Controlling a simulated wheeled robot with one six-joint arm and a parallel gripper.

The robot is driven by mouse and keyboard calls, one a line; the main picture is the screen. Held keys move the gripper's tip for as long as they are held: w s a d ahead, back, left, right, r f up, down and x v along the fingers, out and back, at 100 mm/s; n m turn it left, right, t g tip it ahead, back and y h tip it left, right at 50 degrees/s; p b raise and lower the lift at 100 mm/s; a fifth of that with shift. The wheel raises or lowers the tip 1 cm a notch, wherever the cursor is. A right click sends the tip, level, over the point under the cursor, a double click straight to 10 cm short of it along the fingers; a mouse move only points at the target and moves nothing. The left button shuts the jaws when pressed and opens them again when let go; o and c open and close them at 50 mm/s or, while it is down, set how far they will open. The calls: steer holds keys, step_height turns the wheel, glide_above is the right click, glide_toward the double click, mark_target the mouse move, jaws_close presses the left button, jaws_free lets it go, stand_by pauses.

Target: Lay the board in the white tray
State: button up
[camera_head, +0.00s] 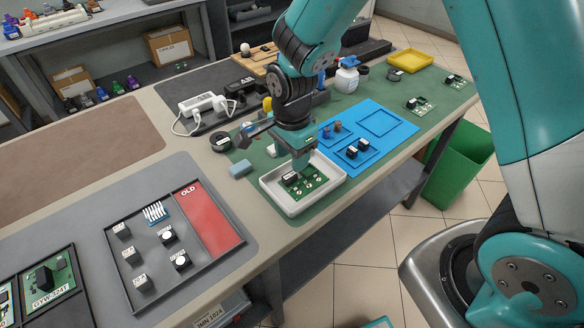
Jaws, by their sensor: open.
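The white tray (273,197) stands on the green mat near the front edge of the bench. A green circuit board (313,186) with a black block and several pale round parts lies inside the tray's rim. My gripper (303,170) points down over the tray, right at the board's back part, with its jaws open. The gripper hides part of the board's back edge. From this view I cannot tell whether the fingers touch the board.
A blue mat (398,128) with small parts lies right of the tray. More boards (420,105) lie farther right. A grey parts tray with a red "OLD" section (203,222) is at the front left.

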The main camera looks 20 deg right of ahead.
mark_target(292, 174)
step_height(292, 174, up, 6)
steer(key=s+a+r+n+y, duration=0.1)
steer(key=s+r+n+y, duration=0.1)
steer(key=s+r+n, duration=0.4)
steer(key=s+a+r+n+y, duration=0.1)
steer(key=s+r+n+y, duration=0.1)
steer(key=s+r+n, duration=0.5)
steer(key=s+n, duration=0.6)
steer(key=n, duration=0.2)
steer(key=shift+s+n, duration=0.3)
steer(key=shift+s, duration=0.05)
steer(key=shift+a+r, duration=0.1)
steer(key=shift+r+p, duration=0.6)
